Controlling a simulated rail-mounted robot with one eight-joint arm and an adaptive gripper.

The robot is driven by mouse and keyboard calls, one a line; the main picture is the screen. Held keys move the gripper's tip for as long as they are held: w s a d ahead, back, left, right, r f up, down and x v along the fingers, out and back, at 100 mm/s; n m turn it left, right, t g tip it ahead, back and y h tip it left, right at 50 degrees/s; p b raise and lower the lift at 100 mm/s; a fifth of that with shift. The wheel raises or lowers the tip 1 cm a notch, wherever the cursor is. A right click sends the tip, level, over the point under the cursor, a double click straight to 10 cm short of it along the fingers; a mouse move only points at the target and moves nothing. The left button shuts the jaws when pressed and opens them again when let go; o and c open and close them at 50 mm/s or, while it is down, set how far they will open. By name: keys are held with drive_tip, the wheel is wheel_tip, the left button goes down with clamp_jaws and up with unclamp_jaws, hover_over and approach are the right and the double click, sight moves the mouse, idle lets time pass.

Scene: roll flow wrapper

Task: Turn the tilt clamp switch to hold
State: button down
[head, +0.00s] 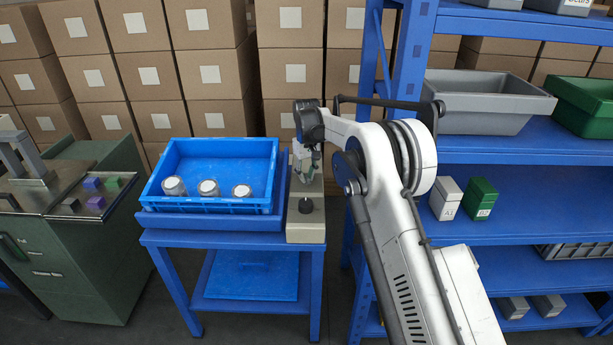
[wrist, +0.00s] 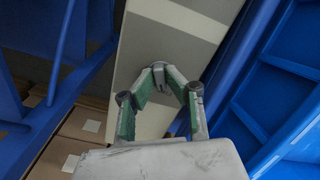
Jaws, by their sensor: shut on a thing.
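A narrow grey control box (head: 306,230) stands at the right end of the blue table, beside the blue crate.
The blue crate (head: 215,204) holds several white-lidded jars (head: 208,188) along its front. Blue shelving (head: 540,160) with grey and green bins stands close on the right. Stacked cartons (head: 210,75) fill the back. A green cabinet (head: 85,240) stands at left.

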sight(306, 177)
drive_tip(key=m, duration=0.5)
drive_tip(key=shift+m+b, duration=0.4)
drive_tip(key=m, duration=0.5)
drive_tip(key=shift+m, duration=0.3)
idle(0.3)
drive_tip(key=c, duration=1.8)
unclamp_jaws()
wheel_tip(306, 177, up, 12)
drive_tip(key=shift+r, duration=0.1)
drive_tip(key=shift+a, duration=0.15)
